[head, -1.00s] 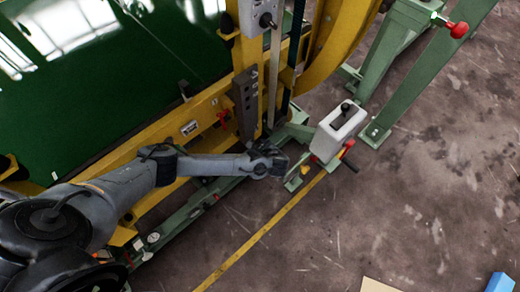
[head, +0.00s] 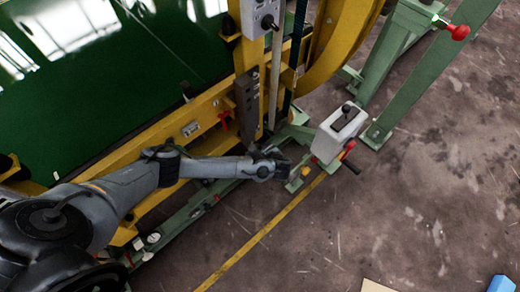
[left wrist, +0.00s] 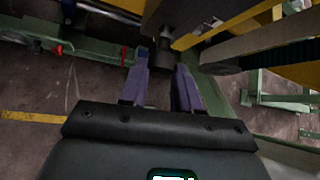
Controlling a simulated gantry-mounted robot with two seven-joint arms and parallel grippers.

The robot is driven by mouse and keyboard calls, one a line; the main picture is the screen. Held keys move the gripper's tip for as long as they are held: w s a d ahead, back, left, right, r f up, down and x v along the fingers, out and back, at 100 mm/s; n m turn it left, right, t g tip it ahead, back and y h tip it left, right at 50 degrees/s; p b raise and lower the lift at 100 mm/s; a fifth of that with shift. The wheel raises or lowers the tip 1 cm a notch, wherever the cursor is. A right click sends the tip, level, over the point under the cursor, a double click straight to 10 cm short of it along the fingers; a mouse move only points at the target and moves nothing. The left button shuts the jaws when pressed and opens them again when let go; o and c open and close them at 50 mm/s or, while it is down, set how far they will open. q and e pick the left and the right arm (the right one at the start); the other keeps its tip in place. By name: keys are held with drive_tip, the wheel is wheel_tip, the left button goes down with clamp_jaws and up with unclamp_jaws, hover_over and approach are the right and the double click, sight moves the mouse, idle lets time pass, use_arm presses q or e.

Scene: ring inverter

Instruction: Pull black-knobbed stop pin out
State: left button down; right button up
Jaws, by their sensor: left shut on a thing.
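My left gripper (head: 284,170) is low beside the yellow frame, at the green base rail, left of the white control box. In the left wrist view my left gripper (left wrist: 163,64) has its two fingers on either side of a dark round knob (left wrist: 165,42), which looks like the black knob of the stop pin. The gripper is shut on it. The pin's shaft and its hole are hidden from both views. My right gripper is not in view.
A white control box (head: 340,132) with a black lever stands just right of the gripper. The yellow frame (head: 250,90) and green panel (head: 110,85) rise behind. A red knob (head: 459,32) is on a green stand. The floor (head: 430,210) at right is mostly clear.

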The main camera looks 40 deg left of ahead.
use_arm(q)
drive_tip(key=s+d, duration=0.1)
drive_tip(key=d, duration=0.8)
drive_tip(key=shift+p, duration=0.4)
idle(1.1)
drive_tip(key=shift+d, duration=0.1)
